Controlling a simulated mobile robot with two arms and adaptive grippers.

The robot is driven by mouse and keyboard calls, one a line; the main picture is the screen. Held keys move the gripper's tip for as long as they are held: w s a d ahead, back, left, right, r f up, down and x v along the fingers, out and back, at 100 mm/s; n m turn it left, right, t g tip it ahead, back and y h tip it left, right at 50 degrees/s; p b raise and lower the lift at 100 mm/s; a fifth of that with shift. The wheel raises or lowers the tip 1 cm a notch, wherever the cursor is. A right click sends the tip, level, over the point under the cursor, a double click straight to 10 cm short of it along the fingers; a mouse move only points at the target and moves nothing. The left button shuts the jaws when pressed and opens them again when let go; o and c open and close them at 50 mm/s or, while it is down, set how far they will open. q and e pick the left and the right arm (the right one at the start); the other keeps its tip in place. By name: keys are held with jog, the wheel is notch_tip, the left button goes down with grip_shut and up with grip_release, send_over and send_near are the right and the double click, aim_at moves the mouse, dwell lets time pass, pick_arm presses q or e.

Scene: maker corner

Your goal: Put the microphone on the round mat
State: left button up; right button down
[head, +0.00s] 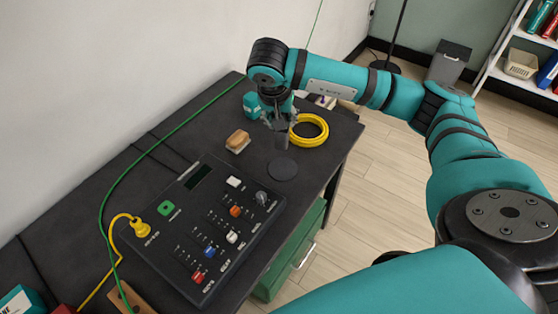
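A small dark round mat (283,169) lies flat on the black bench, right of the control box. My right gripper (279,122) points down just behind the mat, at the end of the arm coming in from the right. A slim grey upright shape (289,137) shows at its fingers, its lower end near the mat's far edge. It may be the microphone or part of the gripper; I cannot tell which. No other microphone is clearly visible. The finger gap is too small and dark to read. My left gripper is out of view.
A yellow ring of cable (324,130) lies right of the gripper. A wooden brush-like block (238,139) lies left of it, with a teal object (251,105) behind. The black control box (200,228) with coloured knobs fills the near bench. A green cable (113,190) runs along the wall side.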

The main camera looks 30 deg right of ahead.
aim_at(283, 146)
jog(key=f, duration=0.3)
jog(key=f+p, duration=0.1)
jog(key=f, duration=0.1)
jog(key=shift+s+d+f, duration=0.1)
jog(key=shift+s+f, duration=0.05)
jog(key=shift+s, duration=0.15)
jog(key=shift+w+f, duration=0.1)
jog(key=shift+f, duration=0.2)
notch_tip(283, 146, down, 3)
jog(key=shift+r, duration=0.1)
jog(key=shift+f, duration=0.6)
jog(key=c, duration=1.2)
grip_release()
jog(key=shift+c, duration=0.2)
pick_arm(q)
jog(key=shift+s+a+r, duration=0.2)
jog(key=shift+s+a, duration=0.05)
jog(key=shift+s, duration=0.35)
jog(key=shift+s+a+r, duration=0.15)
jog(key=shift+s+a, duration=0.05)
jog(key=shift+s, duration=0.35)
pick_arm(e)
jog(key=o, duration=0.3)
